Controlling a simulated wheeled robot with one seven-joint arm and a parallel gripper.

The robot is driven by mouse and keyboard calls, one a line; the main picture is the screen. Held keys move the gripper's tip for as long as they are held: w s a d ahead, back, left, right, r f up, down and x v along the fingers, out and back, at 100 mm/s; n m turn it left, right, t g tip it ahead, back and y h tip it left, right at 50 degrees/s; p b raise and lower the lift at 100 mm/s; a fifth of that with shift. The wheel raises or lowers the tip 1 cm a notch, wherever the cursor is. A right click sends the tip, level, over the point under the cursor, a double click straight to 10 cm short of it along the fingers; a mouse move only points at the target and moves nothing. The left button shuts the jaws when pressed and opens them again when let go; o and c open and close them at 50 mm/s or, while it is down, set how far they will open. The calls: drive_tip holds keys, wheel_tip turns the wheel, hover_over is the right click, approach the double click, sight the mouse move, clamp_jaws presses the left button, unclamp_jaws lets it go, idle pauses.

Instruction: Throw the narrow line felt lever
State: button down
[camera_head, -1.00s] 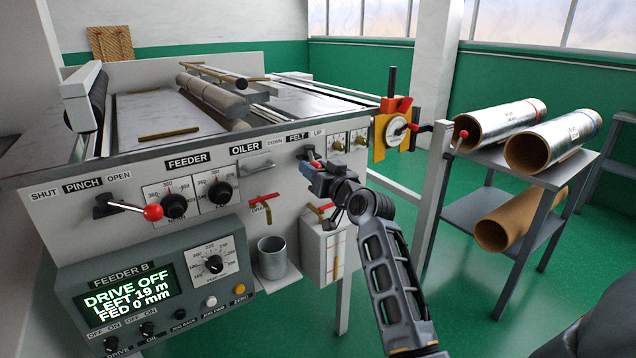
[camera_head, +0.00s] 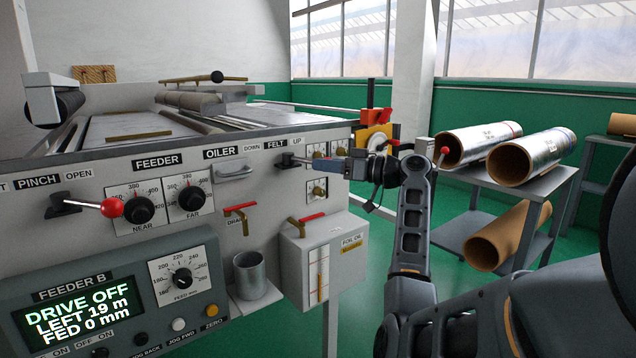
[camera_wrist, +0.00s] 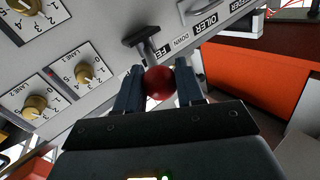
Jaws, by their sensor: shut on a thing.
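The felt lever (camera_head: 291,160) sits on the machine's front panel under the label FELT, between DOWN and UP. It has a dark base and a short stem, which points right, toward the UP side, in the head view. The wrist view shows its dark base and stem (camera_wrist: 141,36) and its red ball knob (camera_wrist: 158,83). My gripper (camera_head: 335,166) is at the stem's right end, and its arm comes in from the right. In the wrist view my gripper (camera_wrist: 158,88) is shut on the red knob, one finger on each side. The head view hides the knob.
The pinch lever (camera_head: 85,206) with a red knob is at the left. Small lane dials (camera_wrist: 85,73) lie near the gripper. A metal cup (camera_head: 252,277) and oil box (camera_head: 322,262) are below. A rack (camera_head: 478,177) with foil rolls stands right.

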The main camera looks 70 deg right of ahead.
drive_tip(key=shift+d+f+b, duration=0.15)
drive_tip(key=shift+d+b, duration=1.3)
drive_tip(key=shift+d, duration=0.85)
drive_tip(key=c, duration=0.6)
unclamp_jaws()
drive_tip(key=shift+d, duration=0.15)
drive_tip(key=shift+c, duration=0.2)
drive_tip(key=s, duration=0.7)
drive_tip(key=shift+s, duration=0.35)
